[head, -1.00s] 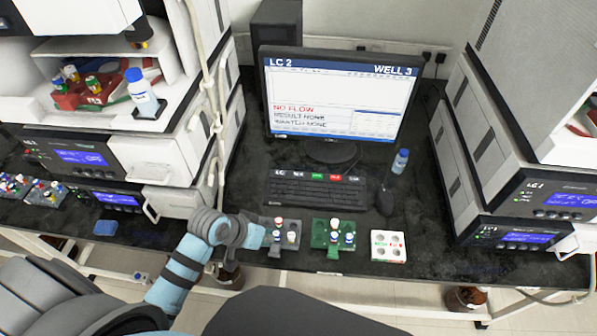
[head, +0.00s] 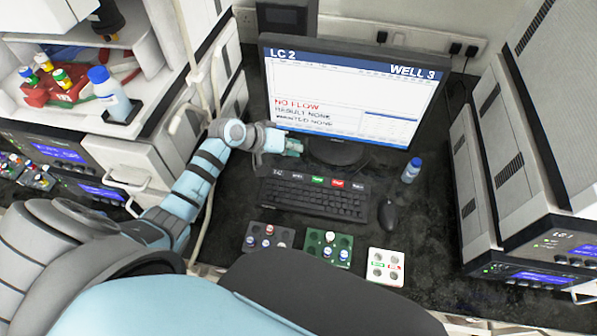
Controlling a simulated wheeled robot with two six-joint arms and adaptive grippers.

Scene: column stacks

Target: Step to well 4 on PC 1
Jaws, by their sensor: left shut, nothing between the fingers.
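The monitor (head: 345,95) stands at the back of the bench and reads LC 2, WELL 3, NO FLOW, RESULT NONE. The keyboard (head: 312,200) lies in front of it, with a row of labelled keys along its back edge. That row includes a green key (head: 317,181) and a red key (head: 337,184); the lettering is too small to read surely. My left gripper (head: 299,147) is shut and empty. In the picture it is above the back left of the keyboard, by the monitor's lower edge, and seems apart from the keys. My right gripper is not in view.
A mouse (head: 388,214) and a blue-capped bottle (head: 412,170) are right of the keyboard. A grey rack (head: 252,242), a green rack (head: 310,240) and a white rack (head: 386,254) sit at the front. Instrument stacks stand on both sides.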

